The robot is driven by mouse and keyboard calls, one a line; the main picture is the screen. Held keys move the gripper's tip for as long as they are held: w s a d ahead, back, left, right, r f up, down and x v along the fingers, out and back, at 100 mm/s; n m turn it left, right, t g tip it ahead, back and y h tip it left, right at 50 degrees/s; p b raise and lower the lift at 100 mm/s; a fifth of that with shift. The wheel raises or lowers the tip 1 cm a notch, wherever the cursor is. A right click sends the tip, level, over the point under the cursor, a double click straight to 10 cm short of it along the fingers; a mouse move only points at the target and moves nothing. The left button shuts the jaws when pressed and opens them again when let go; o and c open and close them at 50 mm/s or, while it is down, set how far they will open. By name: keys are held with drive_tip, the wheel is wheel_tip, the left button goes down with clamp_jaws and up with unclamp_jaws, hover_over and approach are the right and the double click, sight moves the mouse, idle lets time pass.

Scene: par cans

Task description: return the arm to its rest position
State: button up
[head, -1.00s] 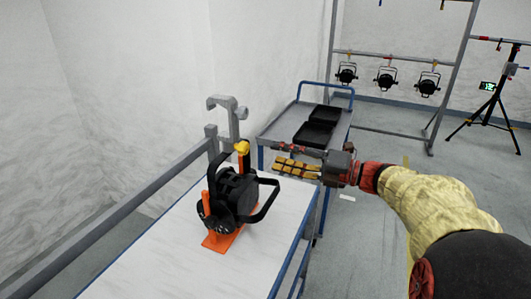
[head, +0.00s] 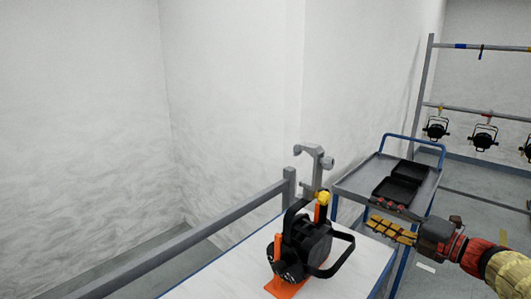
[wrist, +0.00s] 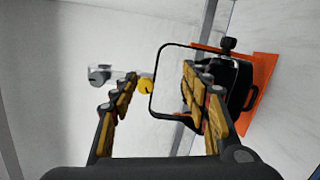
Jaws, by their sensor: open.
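My gripper (head: 385,219) is open and empty, at the end of my arm in the lower right of the head view. In the wrist view my gripper (wrist: 158,95) shows two spread fingers with yellow pads and nothing between them that they grip. A black par can (head: 305,243) with a yellow knob stands in an orange holder (head: 287,289) on the white table, left of my gripper and apart from it. The par can also shows in the wrist view (wrist: 240,85), behind the right finger, with its yoke loop partly between the fingers.
A grey rail (head: 190,232) with a hook-shaped clamp (head: 318,157) runs along the table's (head: 225,277) far side. A blue-handled cart (head: 350,182) with black trays (head: 396,188) stands behind my gripper. More par cans (head: 484,136) hang on a frame at the right.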

drive_tip(key=w+d+f+m+t+h, duration=0.1)
drive_tip(key=d+f+m+h, duration=0.1)
drive_tip(key=d+m+h, duration=0.5)
drive_tip(key=w+d+f+m+h, duration=0.1)
drive_tip(key=d+f+m+h, duration=0.2)
drive_tip(key=d+m+h, duration=0.45)
drive_tip(key=s+d+f+m+g+h+p, duration=0.1)
drive_tip(key=s+d+f+m+g+h, duration=0.25)
drive_tip(key=s+m+g, duration=0.45)
drive_tip(key=s+a+f+m+g+y+p, duration=0.1)
drive_tip(key=s+a+f+m+y, duration=0.2)
drive_tip(key=s+a, duration=0.6)
drive_tip(key=s+a+f+m+g+y+p, duration=0.1)
drive_tip(key=s+a+f+m+g+y, duration=0.1)
drive_tip(key=s+a+m, duration=0.5)
drive_tip(key=s+a+r+n+y+p, duration=0.1)
drive_tip(key=s+a+r+n, duration=0.1)
drive_tip(key=a, duration=0.5)
drive_tip(key=s+a+r+n+t+y+p, duration=0.1)
drive_tip(key=s+a+r+n+y, duration=0.1)
drive_tip(key=a, duration=0.6)
drive_tip(key=shift+s+a+r+n, duration=0.25)
drive_tip(key=shift+s+r+n, duration=0.1)
drive_tip(key=shift+s+r, duration=0.65)
